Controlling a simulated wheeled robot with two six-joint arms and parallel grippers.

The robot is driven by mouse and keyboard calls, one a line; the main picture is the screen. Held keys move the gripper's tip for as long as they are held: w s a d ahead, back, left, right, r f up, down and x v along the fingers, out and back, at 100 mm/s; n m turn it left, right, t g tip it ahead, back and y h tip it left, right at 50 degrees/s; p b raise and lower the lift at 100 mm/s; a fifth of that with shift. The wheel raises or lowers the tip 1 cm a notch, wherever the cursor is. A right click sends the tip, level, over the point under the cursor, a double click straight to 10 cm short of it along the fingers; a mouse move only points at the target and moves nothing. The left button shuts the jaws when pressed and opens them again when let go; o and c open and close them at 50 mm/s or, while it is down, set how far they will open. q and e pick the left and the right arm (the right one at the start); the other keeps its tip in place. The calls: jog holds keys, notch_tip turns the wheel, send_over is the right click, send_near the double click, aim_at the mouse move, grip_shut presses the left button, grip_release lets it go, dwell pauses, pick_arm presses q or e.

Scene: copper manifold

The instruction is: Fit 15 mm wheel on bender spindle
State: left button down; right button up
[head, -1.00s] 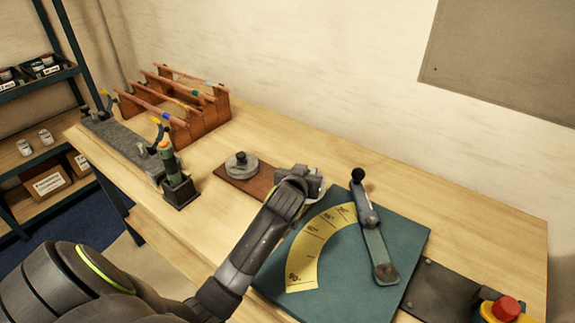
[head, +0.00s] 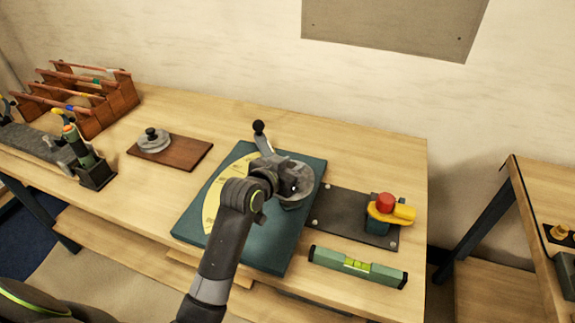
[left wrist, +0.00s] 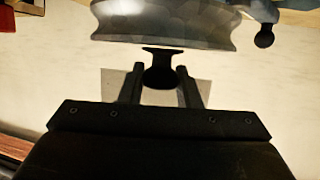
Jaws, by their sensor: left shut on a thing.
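My left gripper (head: 285,180) is over the right part of the teal bender plate (head: 262,258), shut on a grey grooved wheel (head: 303,188). In the left wrist view the fingers (left wrist: 159,75) are on either side of the wheel's dark knob (left wrist: 158,70), and its rim (left wrist: 165,25) spans the top. The bender's spindle is hidden behind the gripper and wheel. I cannot tell whether the wheel touches it. The bender's handle (head: 260,130) has a black ball end and stands behind the gripper. My right gripper is not in view.
Another grey wheel (head: 154,142) with a black knob sits on a brown board (head: 190,153). A dark plate (head: 340,208) carries a yellow part with a red knob (head: 386,202). A green level (head: 357,267) lies in front. A wooden tool rack (head: 115,98) stands at left.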

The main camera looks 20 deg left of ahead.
pick_arm(q)
jog(key=shift+f+b, duration=0.65)
jog(key=shift+f, duration=0.05)
notch_tip(320, 180, down, 3)
jog(key=b, duration=0.3)
jog(key=shift+r, duration=0.1)
jog(key=shift+f+b, duration=0.5)
jog(key=shift+f, duration=0.45)
jog(key=c, duration=1)
grip_release()
jog(key=shift+o, duration=0.2)
jog(key=shift+f, duration=0.1)
